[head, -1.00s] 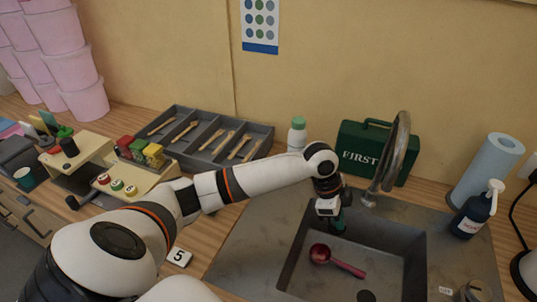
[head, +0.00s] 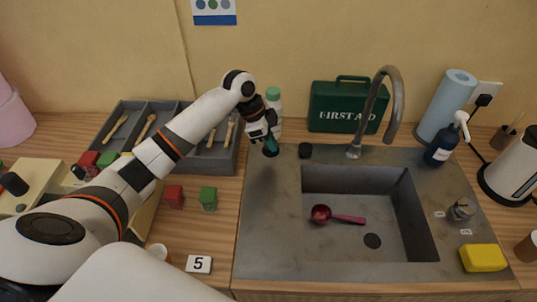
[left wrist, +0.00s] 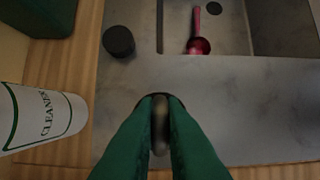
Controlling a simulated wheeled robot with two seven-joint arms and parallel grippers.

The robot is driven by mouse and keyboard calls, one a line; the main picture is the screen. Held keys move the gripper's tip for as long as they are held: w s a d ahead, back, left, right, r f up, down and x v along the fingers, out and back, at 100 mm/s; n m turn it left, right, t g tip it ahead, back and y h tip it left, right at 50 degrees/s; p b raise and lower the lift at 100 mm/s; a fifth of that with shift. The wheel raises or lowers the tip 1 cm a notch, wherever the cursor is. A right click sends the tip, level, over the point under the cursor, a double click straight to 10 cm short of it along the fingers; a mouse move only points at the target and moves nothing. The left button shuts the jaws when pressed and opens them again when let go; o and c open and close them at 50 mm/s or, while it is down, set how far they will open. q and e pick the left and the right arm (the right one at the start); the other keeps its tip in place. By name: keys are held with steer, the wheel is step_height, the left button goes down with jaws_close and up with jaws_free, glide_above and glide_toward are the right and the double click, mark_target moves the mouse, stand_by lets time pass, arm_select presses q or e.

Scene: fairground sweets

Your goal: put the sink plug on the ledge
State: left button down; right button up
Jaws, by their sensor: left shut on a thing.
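My left gripper (head: 270,148) has green fingers and is over the left back part of the grey sink surround, left of the basin. In the left wrist view the fingers (left wrist: 160,105) are shut on a small dark, rounded thing, which looks like the sink plug (left wrist: 160,128); the fingers hide much of it. The grey ledge (head: 272,205) around the basin is bare below the gripper. I cannot tell whether the plug touches it. A short black cylinder (head: 305,150) stands on the back ledge, right of the gripper. My right gripper is not in view.
A white cleaner bottle (left wrist: 40,115) with a green cap stands close behind the gripper. The basin (head: 345,255) holds a red scoop (head: 335,215) and a dark round drain (head: 372,241). The tap (head: 390,100), first aid box (head: 345,108) and yellow sponge (head: 483,258) stand around.

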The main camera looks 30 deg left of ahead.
mark_target(267, 149)
arm_select(q)
steer(key=shift+d+f, duration=0.1)
steer(key=shift+f, duration=0.8)
step_height(267, 149, down, 4)
steer(key=shift+r+p, duration=0.15)
steer(key=shift+p, duration=0.4)
steer(key=shift+f, duration=0.2)
steer(key=c, duration=1.5)
jaws_free()
steer(key=shift+r, duration=0.1)
